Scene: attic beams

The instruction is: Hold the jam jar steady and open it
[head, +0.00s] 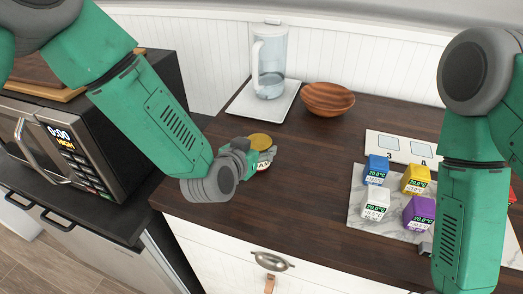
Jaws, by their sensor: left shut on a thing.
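The jam jar (265,160) stands on the dark wooden counter, with a gold lid (260,141) on top and part of a white and red label showing. My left gripper (253,156) is at the jar's left side and is shut on it. The gripper hides much of the jar's body. My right arm comes down at the right side of the head view. Only a small grey part of my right gripper (426,249) shows beside the arm, and its fingers are hidden.
A clear pitcher (270,62) stands on a white tray (242,103) behind the jar. A wooden bowl (328,98) is right of it. Several coloured cubes, including a purple one (419,213), sit on a marble board (358,215). A microwave (110,150) stands left. The counter between jar and board is clear.

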